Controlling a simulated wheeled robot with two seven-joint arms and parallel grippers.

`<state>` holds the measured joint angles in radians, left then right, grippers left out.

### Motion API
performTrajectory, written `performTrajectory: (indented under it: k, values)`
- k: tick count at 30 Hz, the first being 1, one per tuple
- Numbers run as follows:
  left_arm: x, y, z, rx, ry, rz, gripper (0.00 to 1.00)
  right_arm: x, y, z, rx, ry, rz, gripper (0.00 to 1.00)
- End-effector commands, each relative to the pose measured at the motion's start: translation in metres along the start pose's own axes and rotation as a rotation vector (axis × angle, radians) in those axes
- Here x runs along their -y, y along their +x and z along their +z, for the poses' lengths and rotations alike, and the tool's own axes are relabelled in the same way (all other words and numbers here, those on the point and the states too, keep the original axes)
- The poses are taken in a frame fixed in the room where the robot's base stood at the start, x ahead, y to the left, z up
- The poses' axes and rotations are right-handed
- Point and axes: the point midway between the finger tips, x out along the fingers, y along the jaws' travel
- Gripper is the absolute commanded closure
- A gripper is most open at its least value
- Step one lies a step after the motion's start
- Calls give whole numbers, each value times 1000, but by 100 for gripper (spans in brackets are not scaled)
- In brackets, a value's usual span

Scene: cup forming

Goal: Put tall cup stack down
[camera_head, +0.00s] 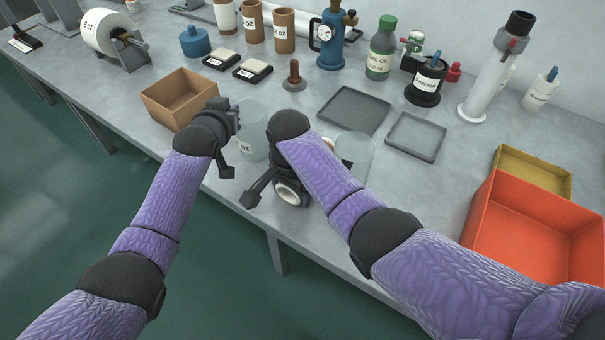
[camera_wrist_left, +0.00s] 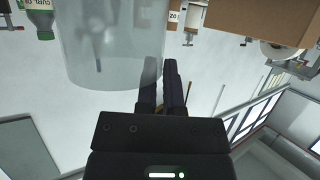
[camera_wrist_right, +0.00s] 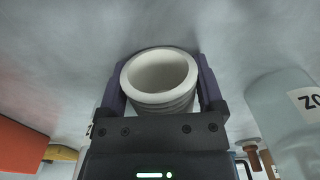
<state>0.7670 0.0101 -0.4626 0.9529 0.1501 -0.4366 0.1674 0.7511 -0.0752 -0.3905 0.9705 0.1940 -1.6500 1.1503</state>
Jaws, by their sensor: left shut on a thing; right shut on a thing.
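A stack of white paper cups (camera_head: 288,194) is partly hidden under my right arm near the table's front edge. In the right wrist view the stack (camera_wrist_right: 160,78) shows its open round mouth and several stacked rims below. My right gripper (camera_wrist_right: 162,85) is shut around it, one finger on each side. My left gripper (camera_head: 234,116) is shut on the wall of a clear cylindrical container (camera_head: 253,135) labelled OZ. In the left wrist view the fingers (camera_wrist_left: 162,88) are close together, one seen through the container's wall (camera_wrist_left: 105,40). The stack's bottom is hidden.
A second clear container (camera_head: 358,150) stands right of my right forearm. A brown box (camera_head: 178,98) is at left; grey trays (camera_head: 353,110) lie behind. Orange (camera_head: 535,235) and yellow bins (camera_head: 530,172) are at right. Bottles and tools line the back.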

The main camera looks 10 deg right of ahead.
Motion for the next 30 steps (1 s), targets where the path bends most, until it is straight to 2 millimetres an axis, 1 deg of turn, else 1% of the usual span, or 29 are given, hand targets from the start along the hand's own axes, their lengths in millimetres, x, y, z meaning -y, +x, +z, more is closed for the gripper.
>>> performTrajectory:
  k: [1, 2, 5, 8, 10, 12, 14, 15, 18, 21, 24, 30]
  values:
    - [0, 0, 6, 15, -1, -1, 100, 0, 0, 0, 0, 0, 0, 85]
    - [0, 0, 6, 15, -1, -1, 100, 0, -2, 0, 0, 0, -1, 85]
    - [0, 0, 6, 15, -1, -1, 100, 1, -17, 0, -2, 0, -5, 85]
    - [0, 0, 6, 15, -1, -1, 100, 1, -50, -1, -3, -1, -7, 85]
    - [0, 0, 6, 15, -1, -1, 100, 2, -78, -1, -4, -1, -9, 85]
    - [0, 0, 6, 15, -1, -1, 100, 2, -95, -5, -19, -2, -10, 85]
    - [0, 0, 6, 15, -1, -1, 100, -1, -104, -4, -14, -1, 1, 85]
    - [0, 0, 6, 15, -1, -1, 100, 0, -117, -4, -15, 0, -1, 85]
    - [0, 0, 6, 15, -1, -1, 100, 0, -145, -3, -14, 1, -2, 85]
    - [0, 0, 6, 15, -1, -1, 100, 0, -165, -2, -9, 2, 0, 85]
    - [0, 0, 6, 15, -1, -1, 100, 0, -176, -1, -5, 2, 1, 85]
    - [0, 0, 6, 15, -1, -1, 100, 1, -183, 1, -4, 8, 2, 85]
